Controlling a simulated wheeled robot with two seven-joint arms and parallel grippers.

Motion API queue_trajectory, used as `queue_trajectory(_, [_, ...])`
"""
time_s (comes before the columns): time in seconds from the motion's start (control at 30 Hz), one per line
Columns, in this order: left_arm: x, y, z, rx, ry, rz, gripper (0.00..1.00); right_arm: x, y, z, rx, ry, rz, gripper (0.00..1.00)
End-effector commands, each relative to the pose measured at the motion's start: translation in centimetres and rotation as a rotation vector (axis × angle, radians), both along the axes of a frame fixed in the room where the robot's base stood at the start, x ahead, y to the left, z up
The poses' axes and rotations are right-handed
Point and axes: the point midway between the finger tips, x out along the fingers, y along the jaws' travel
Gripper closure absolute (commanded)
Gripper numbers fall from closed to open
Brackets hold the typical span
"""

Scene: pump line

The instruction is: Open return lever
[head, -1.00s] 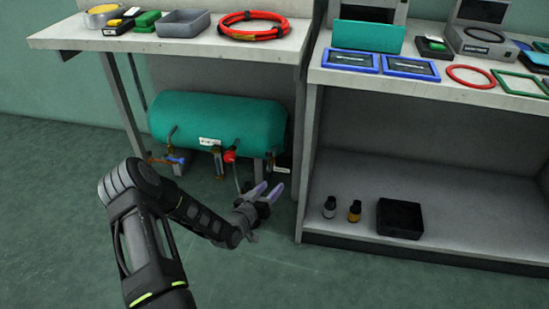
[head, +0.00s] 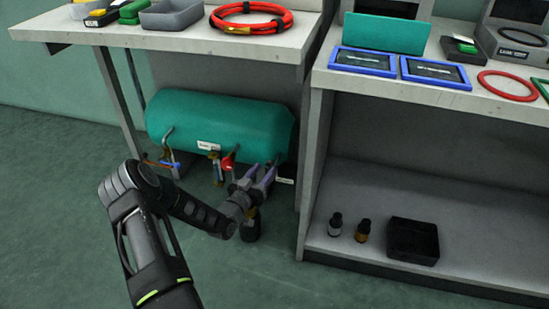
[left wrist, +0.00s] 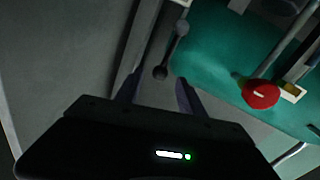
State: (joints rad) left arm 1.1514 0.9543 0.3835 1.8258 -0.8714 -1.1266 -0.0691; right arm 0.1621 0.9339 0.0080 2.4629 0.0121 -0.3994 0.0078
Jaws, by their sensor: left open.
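A teal tank (head: 220,130) lies under the left bench, with several small fittings along its underside. A grey lever-like rod with a dark rounded end (left wrist: 160,72) shows in the left wrist view beside the tank's teal surface (left wrist: 215,62). I cannot tell for sure that it is the return lever. My left gripper (head: 260,176) is open at the tank's lower right end. In the left wrist view its fingers (left wrist: 157,90) stand on either side of the rod's dark end, with no clear contact. In the head view the gripper hides this spot.
A red knob (head: 228,163) is left of the gripper; it also shows in the left wrist view (left wrist: 260,94). A white label (head: 284,181) sits just right of the fingers. The bench's side panel (head: 312,150) stands close on the right. A black tray (head: 413,240) lies on the lower shelf.

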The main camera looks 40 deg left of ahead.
Motion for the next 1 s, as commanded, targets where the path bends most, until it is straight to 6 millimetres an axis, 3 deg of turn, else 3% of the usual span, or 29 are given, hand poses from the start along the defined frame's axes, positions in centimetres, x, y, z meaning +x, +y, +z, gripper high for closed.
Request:
queue_trajectory(0.53, [6.9,0.9,-0.2,-0.001,-0.001,-0.001,0.54,0.5,-0.1,-2.6,0.005,-0.003,-0.003,0.64])
queue_trajectory(0.87, [7.5,1.0,0.0,-0.001,0.001,-0.001,0.54,0.5,-0.1,-2.5,0.006,-0.003,-0.003,0.64])
queue_trajectory(1.0, [7.5,1.0,0.0,-0.001,0.000,-0.001,0.63,0.5,-0.1,-2.6,0.006,-0.003,-0.003,0.64])
